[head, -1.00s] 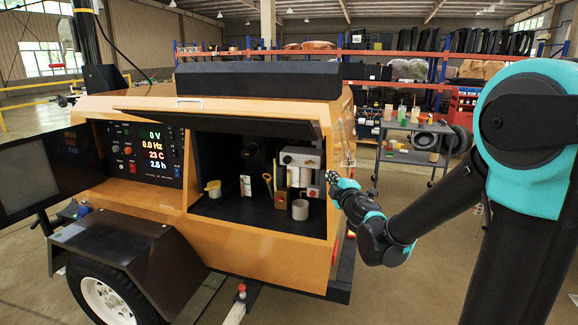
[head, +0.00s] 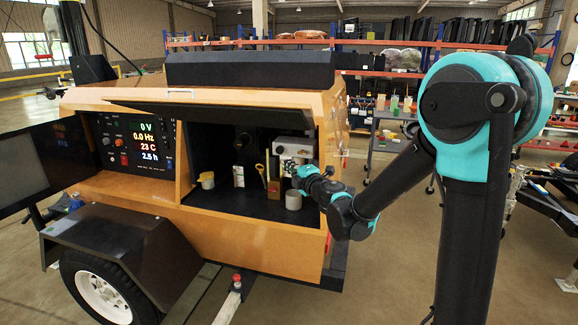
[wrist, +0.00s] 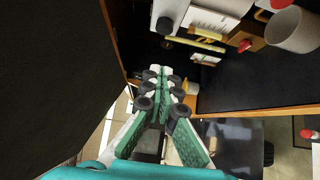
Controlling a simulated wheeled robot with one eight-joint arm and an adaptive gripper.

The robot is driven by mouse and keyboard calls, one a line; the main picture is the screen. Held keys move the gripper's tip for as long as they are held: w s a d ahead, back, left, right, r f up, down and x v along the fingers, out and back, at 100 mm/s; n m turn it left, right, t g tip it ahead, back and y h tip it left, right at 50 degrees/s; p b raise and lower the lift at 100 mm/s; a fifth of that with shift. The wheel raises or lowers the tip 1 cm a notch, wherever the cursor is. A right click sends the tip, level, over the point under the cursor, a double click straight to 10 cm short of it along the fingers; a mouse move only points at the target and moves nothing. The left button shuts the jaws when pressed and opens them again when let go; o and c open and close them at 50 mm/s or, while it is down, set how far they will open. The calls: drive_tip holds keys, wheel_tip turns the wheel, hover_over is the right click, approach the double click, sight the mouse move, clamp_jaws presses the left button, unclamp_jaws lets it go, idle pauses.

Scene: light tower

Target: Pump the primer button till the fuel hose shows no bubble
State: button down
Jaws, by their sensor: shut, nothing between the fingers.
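A white block (head: 290,146) is mounted at the right inside the open bay of the orange generator. It also shows at the top of the wrist view (wrist: 208,20), with a dark round knob (wrist: 165,25) on its left end. I cannot tell for sure that this knob is the primer button. A yellowish tube-like piece (wrist: 196,40) lies beside the block; whether it is the fuel hose or holds a bubble is too small to tell. My gripper (wrist: 160,74) is shut and empty, apart from the block and knob. In the head view it hides part of the block's lower area.
A grey cup (head: 293,200) stands on the bay floor below my gripper. The raised door (head: 215,112) overhangs the opening. The bay's right wall edge is close to my arm.

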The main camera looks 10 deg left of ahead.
sight(277, 151)
drive_tip(key=shift+w+a, duration=0.7)
drive_tip(key=shift+w, duration=0.85)
drive_tip(key=shift+w+a, duration=0.7)
drive_tip(key=shift+w, duration=0.85)
drive_tip(key=shift+w+a, duration=0.7)
drive_tip(key=shift+w, duration=0.85)
